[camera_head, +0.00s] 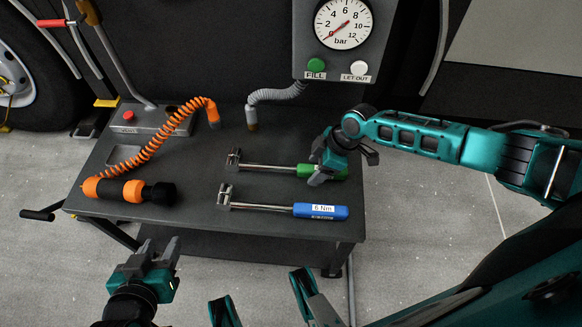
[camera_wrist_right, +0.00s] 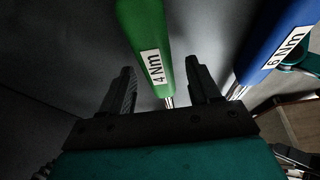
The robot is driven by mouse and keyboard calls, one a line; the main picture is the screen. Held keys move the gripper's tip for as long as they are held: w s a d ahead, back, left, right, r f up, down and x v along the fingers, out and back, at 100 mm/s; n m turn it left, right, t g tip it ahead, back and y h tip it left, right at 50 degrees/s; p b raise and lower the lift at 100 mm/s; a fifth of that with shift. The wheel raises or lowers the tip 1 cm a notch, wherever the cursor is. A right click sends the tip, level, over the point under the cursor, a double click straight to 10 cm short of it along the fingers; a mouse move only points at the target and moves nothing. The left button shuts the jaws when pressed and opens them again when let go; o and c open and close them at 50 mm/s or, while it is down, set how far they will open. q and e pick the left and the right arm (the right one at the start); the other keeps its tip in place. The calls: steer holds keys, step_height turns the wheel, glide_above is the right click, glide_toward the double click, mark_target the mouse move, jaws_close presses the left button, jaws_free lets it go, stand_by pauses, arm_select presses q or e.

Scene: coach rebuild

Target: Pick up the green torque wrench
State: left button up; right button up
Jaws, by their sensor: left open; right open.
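The green torque wrench (camera_head: 306,170) lies on the dark workbench with its steel shaft to the left and its green handle to the right. My right gripper (camera_head: 325,172) is over its handle in the head view and hides part of it. In the right wrist view the green handle (camera_wrist_right: 148,40), labelled 4 Nm, lies between the open fingers of my right gripper (camera_wrist_right: 163,90). I cannot tell whether the fingers touch it. My left gripper (camera_head: 158,252) is open and empty, in front of the bench's near edge.
A blue 6 Nm torque wrench (camera_head: 320,211) lies parallel, nearer the front; its handle also shows in the right wrist view (camera_wrist_right: 275,45). An orange tool (camera_head: 125,190) with a coiled cable lies at left. A pressure gauge panel (camera_head: 343,40) stands behind the bench (camera_head: 200,185).

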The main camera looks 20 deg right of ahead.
steer(key=shift+c, duration=0.4)
jaws_close()
stand_by(0.4)
